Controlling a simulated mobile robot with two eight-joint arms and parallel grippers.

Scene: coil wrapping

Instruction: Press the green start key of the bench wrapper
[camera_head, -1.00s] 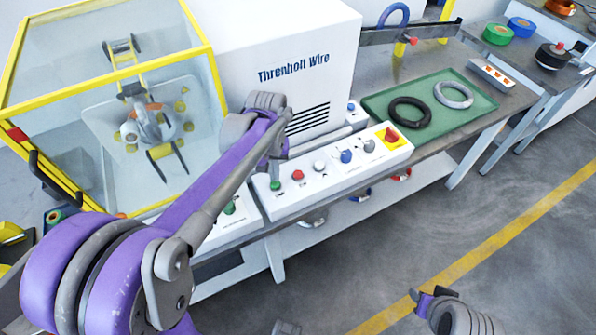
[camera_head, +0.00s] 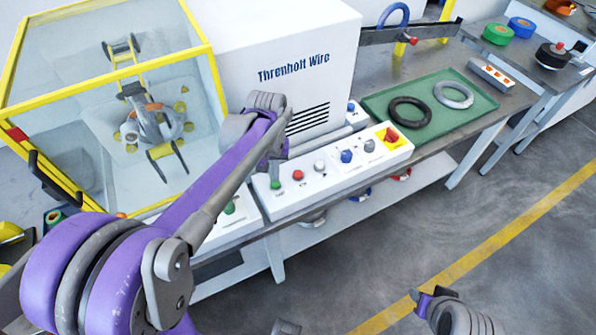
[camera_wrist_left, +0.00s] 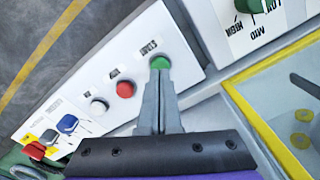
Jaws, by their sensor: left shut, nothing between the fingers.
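The green start key (camera_head: 275,185) sits at the left end of the white control panel (camera_head: 325,178). In the left wrist view the round green key (camera_wrist_left: 160,62), labelled START, shows just beyond my fingertips. My left gripper (camera_head: 275,174) is shut and empty, pointing down at the key. Its fingertips (camera_wrist_left: 158,74) overlap the key's near edge in the wrist view; I cannot tell whether they touch. Part of my right arm (camera_head: 455,314) shows at the bottom right; its fingers cannot be made out.
A red button (camera_head: 298,175) and a white button (camera_head: 319,166) stand close to the green key. The yellow-framed wrapper guard (camera_head: 108,74) is at left. A green tray (camera_head: 478,114) holds a black coil (camera_head: 409,113) and a grey coil (camera_head: 454,95).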

